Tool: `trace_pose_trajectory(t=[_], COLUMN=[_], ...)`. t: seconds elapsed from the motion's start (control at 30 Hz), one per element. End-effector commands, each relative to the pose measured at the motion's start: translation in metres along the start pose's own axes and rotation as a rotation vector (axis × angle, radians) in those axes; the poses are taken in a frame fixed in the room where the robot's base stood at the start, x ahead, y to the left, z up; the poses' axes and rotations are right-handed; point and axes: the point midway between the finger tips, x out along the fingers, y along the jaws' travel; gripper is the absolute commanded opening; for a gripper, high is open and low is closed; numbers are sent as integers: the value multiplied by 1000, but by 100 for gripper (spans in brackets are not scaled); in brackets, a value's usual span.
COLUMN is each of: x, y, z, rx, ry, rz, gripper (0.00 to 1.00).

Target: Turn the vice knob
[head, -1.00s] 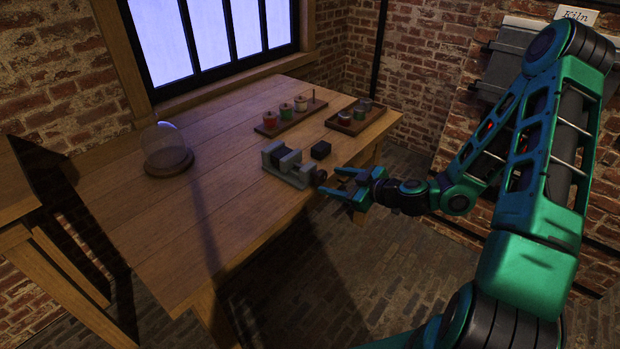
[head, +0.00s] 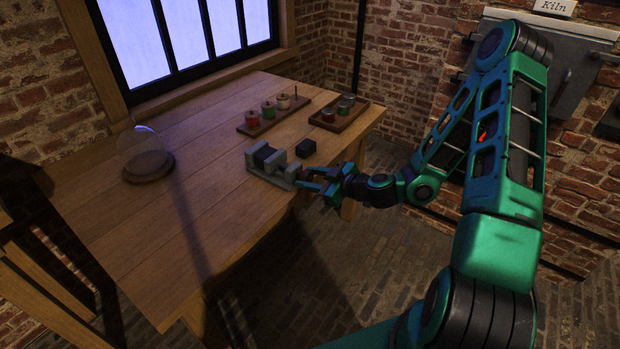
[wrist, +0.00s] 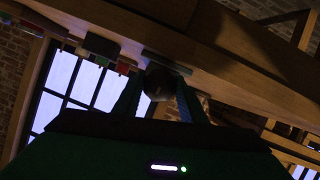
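The vice (head: 268,158) is a grey-green block with a dark middle, near the right edge of the wooden table (head: 190,190). Its dark round knob (wrist: 158,82) shows in the wrist view between my two fingers. In the head view my gripper (head: 306,181) is at the vice's right end, and its fingers stand apart around the knob, which they largely hide. I cannot tell whether either finger touches the knob.
A dark block (head: 306,147) sits just behind the vice. A rack of coloured jars (head: 272,115) and a small tray (head: 340,113) stand farther back. A glass dome (head: 145,155) is at the left. The table's front left is clear.

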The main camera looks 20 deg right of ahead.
Motion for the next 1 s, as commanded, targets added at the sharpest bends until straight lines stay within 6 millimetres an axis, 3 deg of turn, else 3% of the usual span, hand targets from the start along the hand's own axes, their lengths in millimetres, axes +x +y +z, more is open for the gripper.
trace_pose_trajectory(t=[0.07, 0.47, 1.0], x=[-3, 1, 2], y=[8, 5, 8], z=[2, 0, 0], rx=[-1, 83, 516], ry=[1, 2, 7], rz=[7, -25, -204], gripper=[15, 15, 15])
